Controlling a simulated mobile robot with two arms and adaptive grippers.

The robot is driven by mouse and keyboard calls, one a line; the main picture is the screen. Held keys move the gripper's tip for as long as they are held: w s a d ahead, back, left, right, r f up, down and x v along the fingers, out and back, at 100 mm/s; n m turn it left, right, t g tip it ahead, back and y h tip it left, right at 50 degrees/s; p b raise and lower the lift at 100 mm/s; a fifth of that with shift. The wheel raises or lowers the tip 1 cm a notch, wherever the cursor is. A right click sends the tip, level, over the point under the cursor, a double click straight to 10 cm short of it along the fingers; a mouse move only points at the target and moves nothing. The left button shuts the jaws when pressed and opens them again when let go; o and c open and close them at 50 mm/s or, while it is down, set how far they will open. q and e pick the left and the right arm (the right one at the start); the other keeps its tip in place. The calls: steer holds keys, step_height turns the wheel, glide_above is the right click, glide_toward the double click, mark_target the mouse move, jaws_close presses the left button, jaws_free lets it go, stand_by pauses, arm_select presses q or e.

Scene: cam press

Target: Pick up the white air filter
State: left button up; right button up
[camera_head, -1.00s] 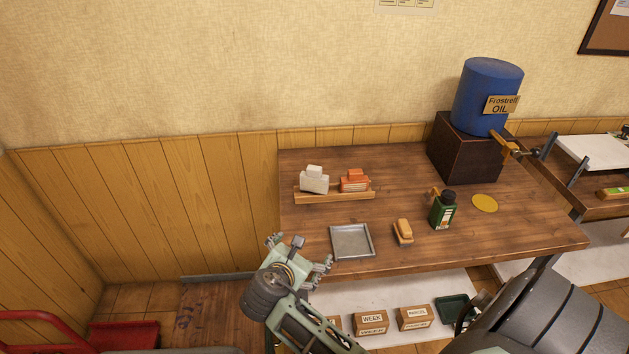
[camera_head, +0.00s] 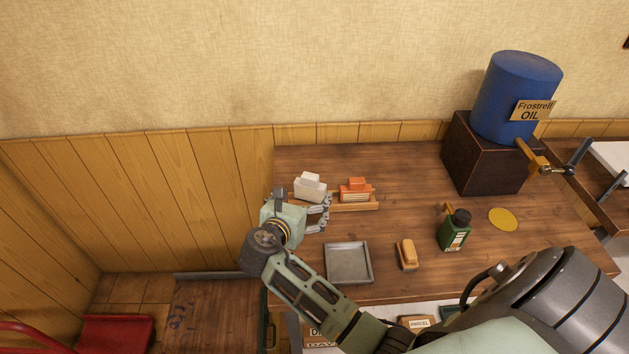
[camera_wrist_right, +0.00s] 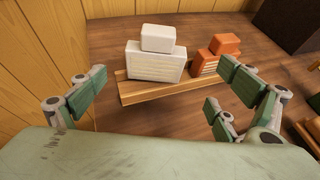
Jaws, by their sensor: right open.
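The white air filter (camera_head: 309,189) stands on a small wooden rack (camera_head: 352,206) at the back left of the workbench, left of an orange filter (camera_head: 355,190). In the right wrist view the white filter (camera_wrist_right: 156,60) is a wide white block with a smaller block on top. It stands ahead of my right gripper, between the directions of its fingers. My right gripper (camera_head: 322,212) is open and empty in front of the rack's left end. Its spread fingers show at both sides in the right wrist view (camera_wrist_right: 160,95), apart from the filter. My left gripper is not in view.
A grey metal tray (camera_head: 348,263), a tan brush-like block (camera_head: 407,254) and a green bottle (camera_head: 455,231) stand on the workbench (camera_head: 400,170). A yellow disc (camera_head: 503,219) lies further right. A blue oil barrel (camera_head: 516,97) sits on a dark box at the back right.

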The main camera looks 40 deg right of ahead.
mark_target(308, 190)
steer(key=shift+p+x, duration=0.4)
steer(key=shift+x, duration=0.45)
steer(key=x, duration=0.3)
steer(key=shift+w+d+f+p, duration=0.1)
steer(key=shift+w+f+p, duration=0.05)
steer(key=shift+w+p, duration=0.3)
steer(key=shift+w+d+f, duration=0.2)
steer(key=shift+w+d, duration=0.05)
steer(key=c, duration=0.7)
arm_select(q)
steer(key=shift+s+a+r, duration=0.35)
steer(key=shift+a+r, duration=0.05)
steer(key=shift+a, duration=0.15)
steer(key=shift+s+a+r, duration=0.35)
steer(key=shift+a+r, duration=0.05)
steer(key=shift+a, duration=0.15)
arm_select(e)
steer(key=c, duration=0.6)
steer(key=shift+o, duration=0.2)
steer(key=shift+r, duration=0.1)
